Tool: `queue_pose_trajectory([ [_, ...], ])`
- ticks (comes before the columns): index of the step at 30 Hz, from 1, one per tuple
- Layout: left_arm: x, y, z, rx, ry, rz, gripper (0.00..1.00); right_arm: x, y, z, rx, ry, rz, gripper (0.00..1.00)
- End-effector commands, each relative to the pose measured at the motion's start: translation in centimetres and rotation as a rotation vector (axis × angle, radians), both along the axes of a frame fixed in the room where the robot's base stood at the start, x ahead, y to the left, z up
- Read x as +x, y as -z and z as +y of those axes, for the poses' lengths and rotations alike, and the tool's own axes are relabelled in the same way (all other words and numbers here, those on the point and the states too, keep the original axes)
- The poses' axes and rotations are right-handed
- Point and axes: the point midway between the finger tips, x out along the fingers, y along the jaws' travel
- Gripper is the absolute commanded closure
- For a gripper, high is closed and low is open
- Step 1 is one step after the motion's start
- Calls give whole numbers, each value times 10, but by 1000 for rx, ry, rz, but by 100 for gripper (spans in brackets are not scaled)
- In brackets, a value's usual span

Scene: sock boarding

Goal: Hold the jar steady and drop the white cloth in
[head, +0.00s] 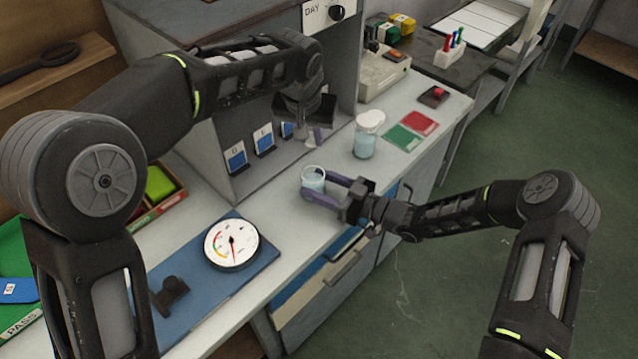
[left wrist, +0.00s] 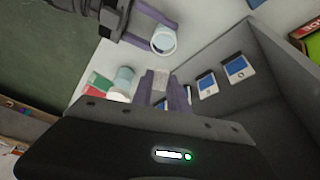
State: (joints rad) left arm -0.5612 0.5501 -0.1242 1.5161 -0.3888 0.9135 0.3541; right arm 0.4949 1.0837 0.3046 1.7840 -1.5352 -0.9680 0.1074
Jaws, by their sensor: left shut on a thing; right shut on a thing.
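A small clear jar with pale blue sides (head: 313,180) stands near the front edge of the grey counter. My right gripper (head: 325,190) is shut on it, its purple fingers on either side. My left gripper (head: 316,138) is above and slightly behind the jar, pointing down. In the left wrist view, its purple fingers are shut on the small white cloth (left wrist: 160,78). The cloth is apart from the jar, whose open mouth (left wrist: 163,40) shows beyond the fingertips. In the head view the cloth is mostly hidden by the gripper.
A second jar with a white top (head: 366,138) stands to the right, near green and red cards (head: 412,130). A grey cabinet with blue-and-white labels (head: 264,140) is behind. A round dial (head: 231,243) lies on a blue mat (head: 190,275) at left.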

Motion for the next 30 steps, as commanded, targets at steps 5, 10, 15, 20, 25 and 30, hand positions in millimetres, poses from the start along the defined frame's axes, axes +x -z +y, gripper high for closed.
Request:
queue_pose_trajectory([
  [5, 0, 0, 0, 0, 0, 0, 100, 0, 0, 0, 0, 0, 0, 94],
  [10, 0, 2, 0, 0, 0, 0, 100, 0, 0, 0, 0, 0, 0, 94],
  [15, 0, 9, 0, 1, 0, 2, 100, 0, 0, 0, 0, 0, 0, 94],
  [20, 0, 18, 0, 2, 1, 2, 100, 0, 0, 0, 0, 0, 0, 94],
  [25, 0, 27, 0, 1, 1, 1, 100, 0, 0, 0, 0, 0, 0, 94],
  [30, 0, 36, 0, 1, 0, 1, 100, 0, 0, 0, 0, 0, 0, 94],
])
